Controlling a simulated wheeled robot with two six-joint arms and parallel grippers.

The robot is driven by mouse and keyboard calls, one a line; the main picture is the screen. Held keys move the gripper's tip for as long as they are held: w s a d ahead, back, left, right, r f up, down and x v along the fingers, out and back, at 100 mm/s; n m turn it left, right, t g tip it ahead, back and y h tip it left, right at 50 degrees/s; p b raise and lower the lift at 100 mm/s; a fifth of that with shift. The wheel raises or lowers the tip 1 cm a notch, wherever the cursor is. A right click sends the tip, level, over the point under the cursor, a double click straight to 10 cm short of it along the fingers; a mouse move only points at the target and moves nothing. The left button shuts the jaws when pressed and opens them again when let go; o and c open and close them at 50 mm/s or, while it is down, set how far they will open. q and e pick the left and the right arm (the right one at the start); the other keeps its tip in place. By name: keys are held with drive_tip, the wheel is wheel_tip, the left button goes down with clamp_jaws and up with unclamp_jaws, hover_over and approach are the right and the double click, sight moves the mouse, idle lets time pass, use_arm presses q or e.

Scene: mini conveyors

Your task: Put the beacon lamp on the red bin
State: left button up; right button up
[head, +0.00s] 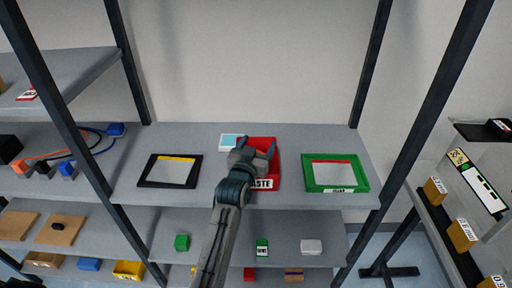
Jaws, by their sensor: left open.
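The red bin (271,179) stands on the middle shelf, with a white label reading "WASTE" on its front. My left gripper (256,149) is over the bin, its fingers open toward the back of the shelf. The gripper and wrist cover the left part of the bin and much of its inside. I cannot make out the beacon lamp; whether it is behind the gripper or elsewhere, I cannot tell. My right gripper is not in view.
A black-framed tray (147,183) lies left of the bin and a green tray (364,184) right of it. A light-blue panel (229,142) lies behind my gripper. Dark uprights (435,105) flank the shelf. Bare shelf (217,196) shows between the items.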

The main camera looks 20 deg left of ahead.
use_arm(q)
drive_tip(key=shift+s+r, duration=0.1)
drive_tip(key=shift+r, duration=0.6)
drive_tip(key=s+b, duration=0.2)
drive_tip(key=s, duration=0.9)
drive_tip(key=shift+s, duration=0.4)
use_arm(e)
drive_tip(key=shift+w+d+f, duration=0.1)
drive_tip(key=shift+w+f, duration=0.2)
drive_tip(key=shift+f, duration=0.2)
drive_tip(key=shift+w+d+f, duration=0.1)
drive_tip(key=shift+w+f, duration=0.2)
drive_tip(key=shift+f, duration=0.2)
